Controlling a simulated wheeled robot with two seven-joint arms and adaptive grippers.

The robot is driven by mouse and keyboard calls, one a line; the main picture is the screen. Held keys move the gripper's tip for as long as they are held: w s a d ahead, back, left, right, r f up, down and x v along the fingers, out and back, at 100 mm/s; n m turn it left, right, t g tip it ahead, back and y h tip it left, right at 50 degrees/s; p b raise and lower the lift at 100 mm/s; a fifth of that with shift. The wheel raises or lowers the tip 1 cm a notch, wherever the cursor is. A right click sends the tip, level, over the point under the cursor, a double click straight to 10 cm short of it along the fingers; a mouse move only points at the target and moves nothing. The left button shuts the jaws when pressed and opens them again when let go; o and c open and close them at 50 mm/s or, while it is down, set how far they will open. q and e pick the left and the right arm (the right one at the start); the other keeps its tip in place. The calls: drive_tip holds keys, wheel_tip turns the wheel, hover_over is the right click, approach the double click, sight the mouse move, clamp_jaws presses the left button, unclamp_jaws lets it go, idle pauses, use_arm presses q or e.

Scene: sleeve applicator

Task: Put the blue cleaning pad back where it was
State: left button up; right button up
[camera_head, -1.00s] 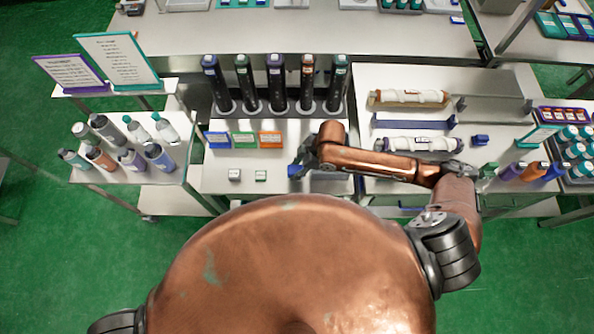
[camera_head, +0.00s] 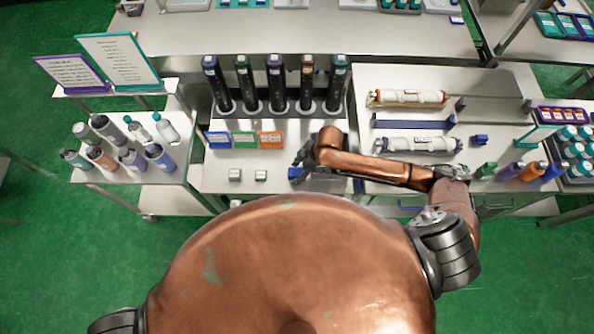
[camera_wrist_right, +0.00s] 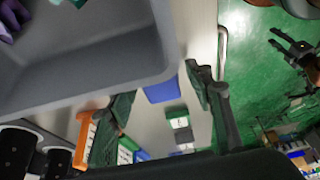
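The blue cleaning pad (camera_head: 295,174) shows as a small blue block on the bench, partly hidden by my right gripper (camera_head: 302,163). In the right wrist view the blue pad (camera_wrist_right: 162,91) lies beyond my right gripper (camera_wrist_right: 162,115), in the gap between its fingers. The two fingers are spread, with clear room on both sides of the pad, and nothing is held. A green-topped block (camera_head: 260,175) and a pale block (camera_head: 234,174) lie left of the pad in a row. My left gripper is out of view.
Blue (camera_head: 218,140), green (camera_head: 244,139) and orange (camera_head: 270,139) label boxes stand behind the row. Several dark upright cylinders (camera_head: 277,85) stand farther back. A grey tray (camera_wrist_right: 95,75) with purple and teal items is close to the right wrist camera.

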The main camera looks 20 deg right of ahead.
drive_tip(key=v, duration=1.2)
drive_tip(key=shift+r, duration=0.15)
